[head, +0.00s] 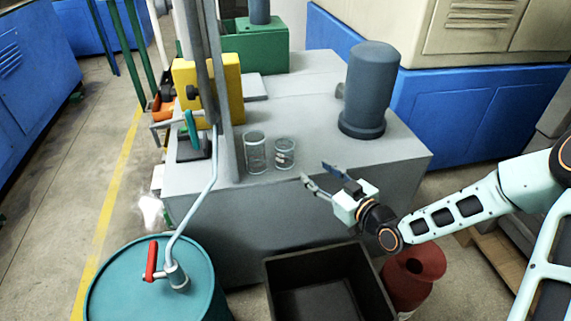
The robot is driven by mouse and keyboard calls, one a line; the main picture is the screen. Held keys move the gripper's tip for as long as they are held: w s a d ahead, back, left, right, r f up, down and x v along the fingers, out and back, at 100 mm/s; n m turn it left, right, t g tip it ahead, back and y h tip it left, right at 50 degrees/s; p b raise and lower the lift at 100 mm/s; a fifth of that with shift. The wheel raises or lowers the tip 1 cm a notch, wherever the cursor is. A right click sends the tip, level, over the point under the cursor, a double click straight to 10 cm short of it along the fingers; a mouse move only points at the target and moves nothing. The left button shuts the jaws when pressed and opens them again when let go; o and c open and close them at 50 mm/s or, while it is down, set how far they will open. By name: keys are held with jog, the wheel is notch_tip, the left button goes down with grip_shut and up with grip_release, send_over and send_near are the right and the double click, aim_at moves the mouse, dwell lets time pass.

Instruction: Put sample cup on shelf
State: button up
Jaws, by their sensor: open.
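Two clear glass-like cups stand upright on the grey cabinet top (310,112), near its front edge. The taller cup (255,152) is on the left, and the shorter cup (285,153), with small pale pieces inside, is close to its right. I cannot tell which is the sample cup. My gripper (314,171) is open and empty, just right of the shorter cup and apart from it, with its fingers pointing towards the cups. No separate shelf is clearly recognisable.
A dark grey motor-like cylinder (370,90) stands at the cabinet's right. A grey post and yellow block (228,92) stand left of the cups. Below are a teal drum (125,285) with a pipe, an open black bin (325,255) and a red container (420,265).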

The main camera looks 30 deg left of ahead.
aim_at(290, 151)
jog(key=a+r, duration=0.1)
jog(key=a, duration=0.1)
jog(key=a+r+y+b, duration=0.1)
jog(key=a, duration=0.1)
jog(key=a+r+y, duration=0.1)
jog(key=a, duration=0.1)
jog(key=shift+a+r+m, duration=0.1)
jog(key=shift+a+m, duration=0.3)
jog(key=shift+b+x, duration=1.15)
jog(key=shift+x, duration=1.95)
jog(key=c, duration=0.9)
